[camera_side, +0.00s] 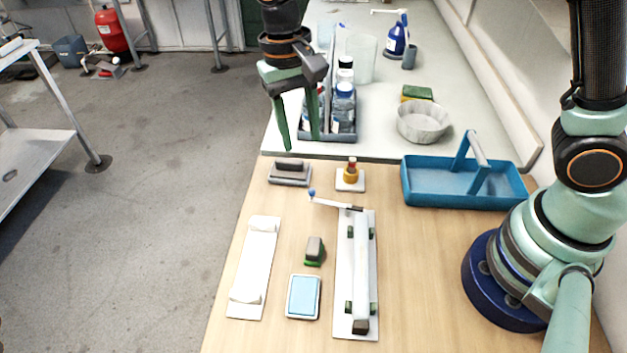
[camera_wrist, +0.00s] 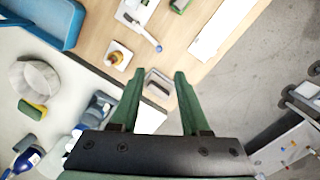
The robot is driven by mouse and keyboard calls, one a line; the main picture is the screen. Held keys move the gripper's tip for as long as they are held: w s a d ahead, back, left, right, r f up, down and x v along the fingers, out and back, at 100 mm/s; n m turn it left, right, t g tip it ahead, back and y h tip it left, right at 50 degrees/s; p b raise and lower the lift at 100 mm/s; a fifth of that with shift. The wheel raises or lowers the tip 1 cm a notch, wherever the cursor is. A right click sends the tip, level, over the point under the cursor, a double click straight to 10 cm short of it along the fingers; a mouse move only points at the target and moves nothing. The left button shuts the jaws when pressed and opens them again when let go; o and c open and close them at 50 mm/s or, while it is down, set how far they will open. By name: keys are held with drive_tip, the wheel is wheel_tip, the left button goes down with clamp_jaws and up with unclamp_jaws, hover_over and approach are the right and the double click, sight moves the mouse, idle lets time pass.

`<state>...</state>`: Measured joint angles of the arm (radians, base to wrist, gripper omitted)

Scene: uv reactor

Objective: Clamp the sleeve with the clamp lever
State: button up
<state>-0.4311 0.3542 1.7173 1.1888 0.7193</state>
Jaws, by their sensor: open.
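A white clamp lever (camera_side: 333,202) with a blue knob sticks out left from the far end of a long white base plate (camera_side: 343,318). The lever also shows at the top of the wrist view (camera_wrist: 143,28). A pale tube, seemingly the sleeve (camera_side: 361,268), lies lengthwise on the plate between green brackets, with a dark block at its near end. My gripper (camera_side: 299,141) is open and empty, pointing down. It is high at the far end of the table, beyond the lever and apart from it. In the wrist view its green fingers (camera_wrist: 158,75) are spread.
A grey block on a tray (camera_side: 290,171) and an orange-capped piece on a white pad (camera_side: 350,176) are near the lever. A blue caddy (camera_side: 425,194) stands right. A white rack (camera_side: 255,264), a green-grey block (camera_side: 314,250) and a light-blue tray (camera_side: 303,297) lie left of the plate.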

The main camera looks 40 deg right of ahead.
sight(312, 189)
drive_tip(key=f+m, duration=0.1)
drive_tip(key=f, duration=0.3)
drive_tip(key=s+f+m, duration=0.1)
drive_tip(key=f, duration=0.3)
drive_tip(key=f+t, duration=0.1)
drive_tip(key=f, duration=0.3)
drive_tip(key=shift+s+d+f+m+y, duration=0.15)
drive_tip(key=shift+s+d+m+y, duration=0.15)
drive_tip(key=shift+s+d+m, duration=0.1)
drive_tip(key=shift+c, duration=0.3)
clamp_jaws()
idle(0.9)
